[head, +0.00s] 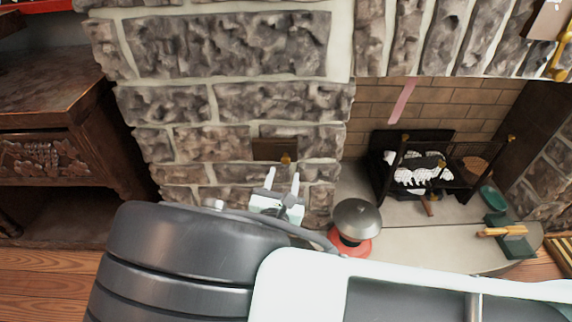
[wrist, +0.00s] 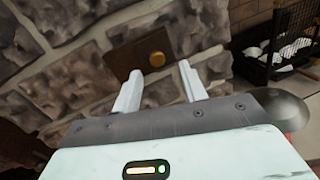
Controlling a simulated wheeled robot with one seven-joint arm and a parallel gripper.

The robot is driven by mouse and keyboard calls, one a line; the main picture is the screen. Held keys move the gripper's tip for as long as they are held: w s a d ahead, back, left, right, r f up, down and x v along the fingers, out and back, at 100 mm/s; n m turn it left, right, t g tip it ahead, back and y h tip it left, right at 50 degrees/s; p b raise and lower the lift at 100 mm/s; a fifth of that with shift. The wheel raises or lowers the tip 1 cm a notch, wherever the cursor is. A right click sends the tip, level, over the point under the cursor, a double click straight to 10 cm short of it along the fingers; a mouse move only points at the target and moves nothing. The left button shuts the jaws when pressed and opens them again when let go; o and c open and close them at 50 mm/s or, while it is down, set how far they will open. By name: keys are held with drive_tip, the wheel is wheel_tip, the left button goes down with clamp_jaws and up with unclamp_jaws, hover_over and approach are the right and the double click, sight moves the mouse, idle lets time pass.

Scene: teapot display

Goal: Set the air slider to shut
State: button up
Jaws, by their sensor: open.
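The air slider is a brown plate (head: 268,148) with a round brass knob (head: 286,158), set low in the stone wall left of the fireplace opening. The knob is at the plate's lower right in the head view. In the wrist view the plate (wrist: 124,58) is tilted and the knob (wrist: 157,59) is toward its right end. My gripper (head: 282,177) is open and empty, just below the knob in the head view. In the wrist view the knob appears between and just beyond the two fingertips (wrist: 160,70). I cannot tell whether they touch it.
A grey-domed object with a red base (head: 356,225) stands right of my gripper on the hearth (head: 440,238). A black fire grate (head: 410,160) is in the fireplace. A green stand with a brush (head: 510,235) is farther right. A carved wooden cabinet (head: 60,150) stands left.

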drive_tip(key=p+v, duration=0.2)
drive_tip(key=v, duration=1)
drive_tip(key=shift+d, duration=0.1)
drive_tip(key=w+d+r+m+g+h, duration=0.1)
drive_tip(key=d+r+m+g+h, duration=0.2)
drive_tip(key=d+m+g, duration=0.65)
drive_tip(key=w+d+r+m+g+h, duration=0.15)
drive_tip(key=d+m+g, duration=0.45)
drive_tip(key=d, duration=0.6)
drive_tip(key=s+d+r+m+y, duration=0.2)
drive_tip(key=d+r+m+y, duration=0.6)
drive_tip(key=d+r+m, duration=0.65)
drive_tip(key=s+a+n+g, duration=0.1)
drive_tip(key=s+a+n, duration=0.2)
drive_tip(key=s+a, duration=0.55)
drive_tip(key=s+a+n+g, duration=0.1)
drive_tip(key=s+a+n, duration=0.3)
drive_tip(key=a, duration=0.8)
wheel_tip(320, 180, up, 29)
drive_tip(key=s+m+p, duration=0.1)
drive_tip(key=p, duration=2.7)
drive_tip(key=shift+a+y+p, duration=0.3)
drive_tip(key=shift+a+y, duration=0.05)
drive_tip(key=shift+y, duration=0.1)
